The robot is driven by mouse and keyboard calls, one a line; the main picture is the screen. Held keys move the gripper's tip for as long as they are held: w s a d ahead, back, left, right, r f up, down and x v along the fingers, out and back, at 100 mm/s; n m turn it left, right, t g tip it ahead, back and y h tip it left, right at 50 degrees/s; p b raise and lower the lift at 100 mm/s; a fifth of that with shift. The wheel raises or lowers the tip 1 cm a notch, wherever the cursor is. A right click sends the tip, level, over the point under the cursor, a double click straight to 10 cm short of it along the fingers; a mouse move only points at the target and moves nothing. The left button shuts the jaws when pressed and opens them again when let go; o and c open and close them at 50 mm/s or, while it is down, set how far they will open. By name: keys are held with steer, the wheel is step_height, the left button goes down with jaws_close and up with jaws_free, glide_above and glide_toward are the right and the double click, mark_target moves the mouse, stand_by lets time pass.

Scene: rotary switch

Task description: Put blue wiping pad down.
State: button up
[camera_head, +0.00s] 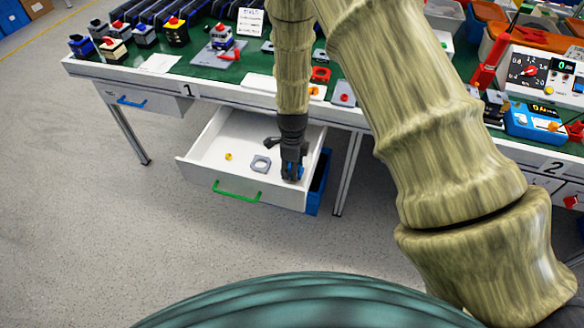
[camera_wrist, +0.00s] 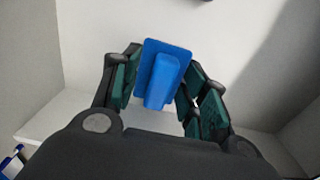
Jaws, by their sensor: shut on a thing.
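The blue wiping pad (camera_wrist: 164,75), a flat blue plate with a raised blue block, shows between the fingers in the wrist view. My gripper (camera_wrist: 158,88) is shut on it; dark green finger pads lie on both sides. In the head view my gripper (camera_head: 291,172) points down into the open white drawer (camera_head: 205,152), near its right side. I cannot tell whether the pad touches the drawer bottom.
In the drawer, left of my gripper, lie a grey square ring (camera_head: 261,164) and a small yellow piece (camera_head: 228,157). A blue bin (camera_head: 318,185) stands just right of the drawer. The green-topped workbench (camera_head: 190,75) above is crowded with switches. The drawer's left part is mostly clear.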

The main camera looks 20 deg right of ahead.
steer(key=shift+f, duration=0.35)
steer(key=o, duration=1.1)
steer(key=shift+o, duration=0.2)
steer(key=shift+r, duration=0.15)
step_height(320, 180, up, 12)
steer(key=shift+r, duration=0.1)
